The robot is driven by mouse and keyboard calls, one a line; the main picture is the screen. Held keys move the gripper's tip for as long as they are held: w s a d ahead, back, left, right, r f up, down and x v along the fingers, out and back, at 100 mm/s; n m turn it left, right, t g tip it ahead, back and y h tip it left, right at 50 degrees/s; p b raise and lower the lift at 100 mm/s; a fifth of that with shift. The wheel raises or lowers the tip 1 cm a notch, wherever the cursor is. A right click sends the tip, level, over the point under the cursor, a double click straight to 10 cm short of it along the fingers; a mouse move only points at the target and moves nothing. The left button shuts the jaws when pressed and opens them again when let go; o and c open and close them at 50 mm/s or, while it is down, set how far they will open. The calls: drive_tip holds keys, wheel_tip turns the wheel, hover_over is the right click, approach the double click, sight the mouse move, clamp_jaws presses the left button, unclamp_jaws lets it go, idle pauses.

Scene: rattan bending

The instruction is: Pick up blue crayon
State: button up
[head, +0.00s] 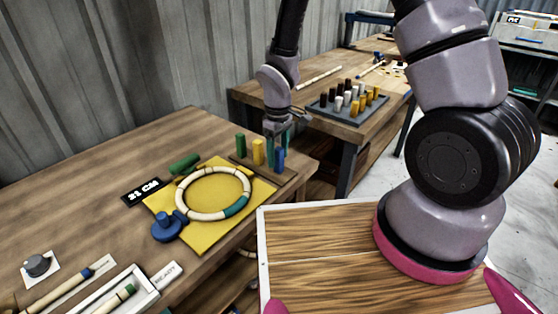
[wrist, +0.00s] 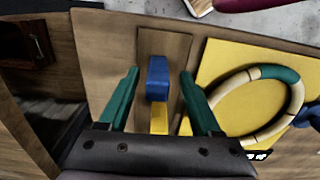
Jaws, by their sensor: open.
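The blue crayon (head: 279,161) stands upright at the right end of a small wooden holder (head: 289,179) on the workbench. It also shows in the wrist view (wrist: 157,78), between my fingers. My gripper (head: 278,142) is open, pointing down over the holder's right end. In the wrist view its two teal fingers (wrist: 160,74) lie on either side of the blue crayon, with visible gaps. The gripper holds nothing. A yellow crayon (head: 258,152) and a green crayon (head: 240,145) stand to the left in the same row.
A rattan ring (head: 181,197) lies on a yellow mat (head: 200,243) beside the holder. A blue knob (head: 165,229) and a lying green cylinder (head: 184,164) are near it. A second table (head: 262,95) behind carries a grey peg tray (head: 326,112).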

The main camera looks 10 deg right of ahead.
sight(279, 162)
wheel_tip(279, 162, down, 4)
drive_tip(key=shift+w+d+r, duration=0.1)
drive_tip(key=shift+r, duration=0.15)
clamp_jaws()
wheel_tip(279, 162, up, 10)
drive_tip(key=shift+r, duration=0.1)
idle(0.5)
